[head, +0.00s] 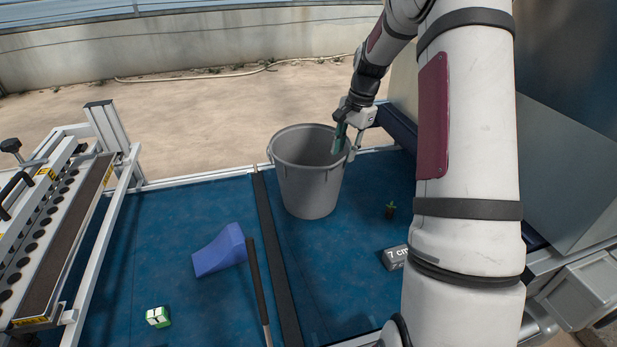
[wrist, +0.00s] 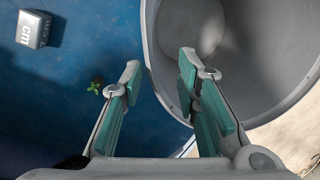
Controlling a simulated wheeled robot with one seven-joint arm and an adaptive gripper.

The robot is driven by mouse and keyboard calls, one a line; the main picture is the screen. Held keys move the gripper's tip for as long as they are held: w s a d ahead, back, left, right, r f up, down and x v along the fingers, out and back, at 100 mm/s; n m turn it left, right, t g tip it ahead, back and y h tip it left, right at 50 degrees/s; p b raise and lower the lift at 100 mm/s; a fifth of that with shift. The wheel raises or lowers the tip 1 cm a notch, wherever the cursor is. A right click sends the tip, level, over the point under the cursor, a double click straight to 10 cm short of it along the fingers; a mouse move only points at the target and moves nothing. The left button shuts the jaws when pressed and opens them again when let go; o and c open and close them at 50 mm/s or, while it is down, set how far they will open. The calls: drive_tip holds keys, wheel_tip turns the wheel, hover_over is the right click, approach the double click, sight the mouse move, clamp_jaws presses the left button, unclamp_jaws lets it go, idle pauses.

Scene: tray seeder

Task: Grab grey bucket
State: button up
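The grey bucket (head: 308,185) stands upright on the blue surface near its back edge, with its open top facing up. In the wrist view the bucket (wrist: 262,60) fills the upper right. My gripper (head: 346,148) is at the right side of the bucket's rim. In the wrist view my gripper (wrist: 160,68) is open, with the left finger outside the bucket and the right finger over its opening. The rim runs between the fingers. I cannot tell whether either finger touches the bucket.
A small plant (head: 390,210) and a grey 7 cm block (head: 395,257) lie right of the bucket. A blue wedge (head: 220,251), a dark rod (head: 257,285) and a green-white cube (head: 158,317) are left and in front. The seeder frame (head: 65,215) stands at far left.

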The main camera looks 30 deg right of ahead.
sight(336, 179)
drive_tip(key=f, duration=0.2)
drive_tip(key=f+b, duration=0.1)
drive_tip(key=f, duration=0.1)
drive_tip(key=shift+w+a, duration=0.25)
drive_tip(key=shift+a, duration=0.05)
drive_tip(key=f, duration=0.1)
drive_tip(key=a+f, duration=0.1)
drive_tip(key=f, duration=0.1)
drive_tip(key=f+b, duration=0.1)
drive_tip(key=f, duration=0.1)
drive_tip(key=shift+s+a+f, duration=0.15)
drive_tip(key=shift+a+f, duration=0.05)
drive_tip(key=shift+a, duration=0.15)
clamp_jaws()
drive_tip(key=shift+d, duration=0.1)
